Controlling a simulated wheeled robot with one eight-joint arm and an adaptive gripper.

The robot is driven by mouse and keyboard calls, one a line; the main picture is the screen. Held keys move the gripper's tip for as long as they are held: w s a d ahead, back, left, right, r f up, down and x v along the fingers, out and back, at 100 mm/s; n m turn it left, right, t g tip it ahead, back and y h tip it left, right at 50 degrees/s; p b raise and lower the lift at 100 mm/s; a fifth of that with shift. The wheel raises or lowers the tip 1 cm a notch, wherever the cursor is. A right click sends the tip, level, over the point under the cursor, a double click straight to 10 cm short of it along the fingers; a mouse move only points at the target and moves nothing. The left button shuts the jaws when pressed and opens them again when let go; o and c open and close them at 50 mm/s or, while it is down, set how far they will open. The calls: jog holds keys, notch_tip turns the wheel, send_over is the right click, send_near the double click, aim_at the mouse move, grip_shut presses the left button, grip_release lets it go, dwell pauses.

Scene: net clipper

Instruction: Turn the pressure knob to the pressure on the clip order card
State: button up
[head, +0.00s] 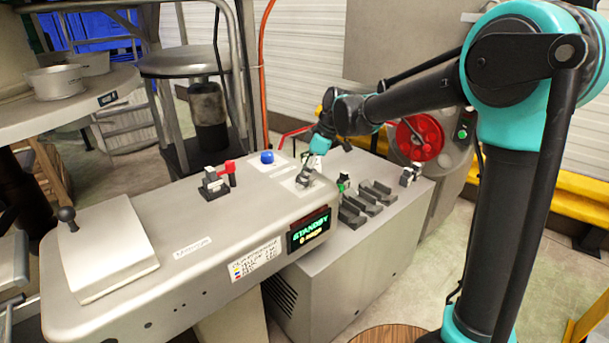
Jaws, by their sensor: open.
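My gripper (306,174) is open and points down at the far right end of the machine's metal top. Its fingers are close over a pale plate there. A small grey part sits at the fingertips. It may be the pressure knob, but the gripper covers most of it, and I cannot tell its setting or whether the fingers touch it. A white card (256,262) with several printed lines and coloured marks is on the machine's front face, left of the display. Its text is too small to read, so I cannot confirm that it is the clip order card.
The display (308,230) reads STANDBY in green. A blue button (267,157) and a red-handled lever (229,169) stand left of my gripper. Black clamp-like parts (366,200) are on the lower cabinet at the right. A hinged lid (104,254) with a black ball handle is at the left.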

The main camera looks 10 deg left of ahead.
jog(key=shift+c, duration=0.5)
jog(key=c, duration=1.1)
jog(key=shift+o, duration=0.2)
jog(key=shift+m, duration=0.4)
jog(key=m+t, duration=0.1)
jog(key=m, duration=0.2)
jog(key=shift+s+m+t, duration=0.15)
jog(key=shift+m+t, duration=0.25)
jog(key=m+t, duration=0.1)
jog(key=m, duration=0.1)
jog(key=m+t+h, duration=0.1)
jog(key=m, duration=0.2)
jog(key=shift+s+a, duration=0.15)
jog(key=m+h, duration=0.1)
jog(key=m, duration=0.2)
jog(key=m+t+h, duration=0.1)
jog(key=m, duration=0.1)
jog(key=shift+a+m, duration=0.15)
jog(key=shift+m, duration=0.25)
jog(key=shift+m+h, duration=1)
jog(key=shift+m, duration=1.2)
